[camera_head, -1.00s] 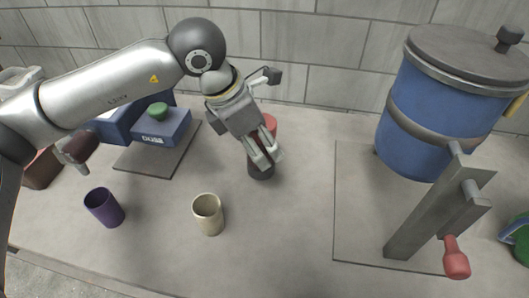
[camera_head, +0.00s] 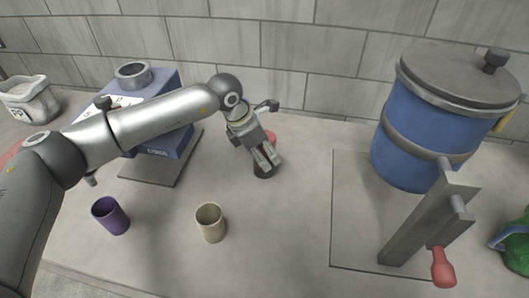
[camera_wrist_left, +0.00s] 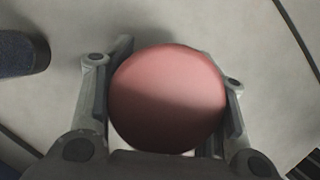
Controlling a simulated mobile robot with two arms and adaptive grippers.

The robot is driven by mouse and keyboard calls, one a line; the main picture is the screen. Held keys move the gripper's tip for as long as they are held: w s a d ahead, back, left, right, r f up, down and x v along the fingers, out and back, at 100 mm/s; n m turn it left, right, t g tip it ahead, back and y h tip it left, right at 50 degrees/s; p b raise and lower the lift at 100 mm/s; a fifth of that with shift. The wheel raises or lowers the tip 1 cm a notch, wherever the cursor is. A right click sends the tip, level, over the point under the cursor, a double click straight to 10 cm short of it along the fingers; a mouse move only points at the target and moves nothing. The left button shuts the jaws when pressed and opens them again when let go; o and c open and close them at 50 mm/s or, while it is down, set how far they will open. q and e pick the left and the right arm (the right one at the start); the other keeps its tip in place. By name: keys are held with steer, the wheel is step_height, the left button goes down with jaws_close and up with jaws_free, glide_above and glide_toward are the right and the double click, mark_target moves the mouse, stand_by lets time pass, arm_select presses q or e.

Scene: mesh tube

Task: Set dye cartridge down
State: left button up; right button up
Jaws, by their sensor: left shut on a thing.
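The dye cartridge, with a red top (camera_head: 271,137) and a dark lower end (camera_head: 264,173), is upright or nearly so at the back middle of the table. My left gripper (camera_head: 267,159) is shut around it, hiding much of its body. In the left wrist view, the round red top (camera_wrist_left: 168,98) fills the space between the two fingers. The dark lower end looks at or very near the tabletop; I cannot tell if it touches. My right gripper is not in view.
A cream cup (camera_head: 210,224) and a purple cup (camera_head: 110,216) stand in front. A blue machine (camera_head: 172,142) on a grey plate is behind my left arm. A blue lidded drum (camera_head: 410,130) and a red-handled crank (camera_head: 442,266) are right. The table between cups and drum plate is clear.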

arm_select(q)
steer(key=shift+w+f, duration=0.1)
steer(key=shift+f, duration=0.4)
steer(key=shift+f, duration=0.15)
steer(key=o, duration=1.1)
steer(key=shift+o, duration=0.2)
